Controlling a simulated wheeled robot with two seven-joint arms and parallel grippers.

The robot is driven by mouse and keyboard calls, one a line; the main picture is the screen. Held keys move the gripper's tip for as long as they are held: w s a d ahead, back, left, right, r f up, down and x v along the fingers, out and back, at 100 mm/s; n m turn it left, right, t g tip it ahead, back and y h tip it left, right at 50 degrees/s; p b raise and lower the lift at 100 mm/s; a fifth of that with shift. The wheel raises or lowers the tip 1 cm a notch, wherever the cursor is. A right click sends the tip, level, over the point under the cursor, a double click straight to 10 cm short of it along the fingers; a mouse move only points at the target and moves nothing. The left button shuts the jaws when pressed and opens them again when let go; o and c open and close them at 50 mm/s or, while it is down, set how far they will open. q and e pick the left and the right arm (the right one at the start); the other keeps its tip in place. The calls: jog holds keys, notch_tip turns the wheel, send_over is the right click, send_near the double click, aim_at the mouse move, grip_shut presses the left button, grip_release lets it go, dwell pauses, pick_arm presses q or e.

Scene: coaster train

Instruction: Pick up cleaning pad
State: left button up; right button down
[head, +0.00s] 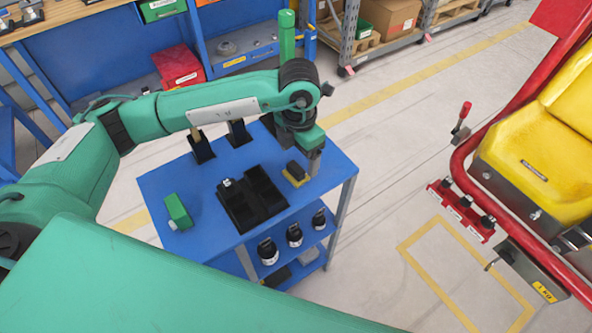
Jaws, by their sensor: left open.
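The small block with a dark top and yellow base, which looks like the cleaning pad (296,180), lies on the blue cart top (165,183) near its right edge. My left arm reaches in from the left over the cart. My left gripper (314,168) points down just right of the pad and close to it; its jaws are open. I cannot tell whether a finger touches the pad. My right gripper is out of view.
A black tray (238,208) sits left of the pad, and a green block (178,211) stands farther left. Two black holders (201,148) stand at the back. Several dark round items are on the lower shelf. A red-framed yellow coaster seat (530,150) is at right.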

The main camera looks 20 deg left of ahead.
aim_at(297, 166)
pick_arm(q)
jog(key=shift+f, duration=0.45)
notch_tip(297, 166, down, 4)
jog(key=shift+a+f+p, duration=0.1)
jog(key=shift+p, duration=0.65)
jog(key=c, duration=1.1)
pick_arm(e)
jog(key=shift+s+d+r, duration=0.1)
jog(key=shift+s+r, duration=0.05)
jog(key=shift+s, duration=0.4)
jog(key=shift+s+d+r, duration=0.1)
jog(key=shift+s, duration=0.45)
